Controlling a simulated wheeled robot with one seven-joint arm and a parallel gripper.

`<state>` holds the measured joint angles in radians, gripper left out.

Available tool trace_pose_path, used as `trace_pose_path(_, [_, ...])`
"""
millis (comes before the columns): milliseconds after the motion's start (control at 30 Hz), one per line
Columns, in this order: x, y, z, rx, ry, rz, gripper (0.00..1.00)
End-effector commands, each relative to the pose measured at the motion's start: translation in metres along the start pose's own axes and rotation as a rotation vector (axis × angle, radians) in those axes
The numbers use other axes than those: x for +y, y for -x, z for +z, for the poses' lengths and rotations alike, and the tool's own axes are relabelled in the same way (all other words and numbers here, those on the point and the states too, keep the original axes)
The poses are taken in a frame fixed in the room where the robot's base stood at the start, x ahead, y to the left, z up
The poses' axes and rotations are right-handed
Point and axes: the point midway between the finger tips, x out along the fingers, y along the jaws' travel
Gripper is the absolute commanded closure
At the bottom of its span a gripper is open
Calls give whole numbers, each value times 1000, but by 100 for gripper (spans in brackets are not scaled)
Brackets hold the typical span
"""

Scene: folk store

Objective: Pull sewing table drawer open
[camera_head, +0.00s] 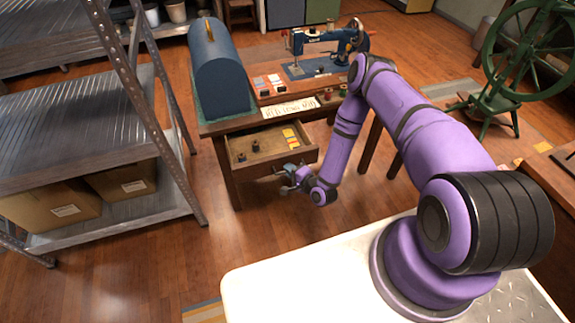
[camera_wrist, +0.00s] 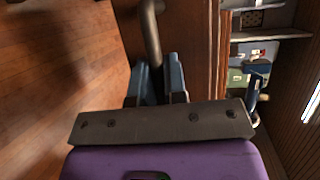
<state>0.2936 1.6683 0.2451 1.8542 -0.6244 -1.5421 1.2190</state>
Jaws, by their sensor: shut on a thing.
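The sewing table (camera_head: 222,124) is wooden and stands in the middle of the head view, with its drawer (camera_head: 290,158) pulled out toward me. Small dark spools and yellow and white items lie inside the drawer. My gripper (camera_head: 287,178) is at the drawer's front face, below its rim. In the wrist view my gripper's two blue-grey fingers (camera_wrist: 158,84) are shut on a dark metal drawer handle (camera_wrist: 151,35). The wooden drawer front (camera_wrist: 206,60) is just right of the fingers there. The handle is mostly hidden in the head view.
A blue sewing machine (camera_head: 318,62) and a blue domed case (camera_head: 218,70) stand on the tabletop. A metal shelf (camera_head: 150,120) with cardboard boxes is at the left. A green spinning wheel (camera_head: 490,90) stands at the right. Wooden floor in front of the drawer is clear.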

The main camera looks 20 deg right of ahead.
Motion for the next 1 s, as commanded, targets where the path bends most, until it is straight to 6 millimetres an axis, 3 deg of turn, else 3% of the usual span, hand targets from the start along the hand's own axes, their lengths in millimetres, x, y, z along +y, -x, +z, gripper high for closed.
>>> trace_pose_path(367, [0, 2, 0, 0, 1, 0, 100])
trace_pose_path(400, [0, 2, 0, 1, 1, 0, 85])
trace_pose_path(433, [0, 2, 0, 1, 1, 0, 78])
trace_pose_path(767, [1, 4, 0, 0, 0, 1, 78])
trace_pose_path(1000, [1, 34, 0, 2, -1, 3, 78])
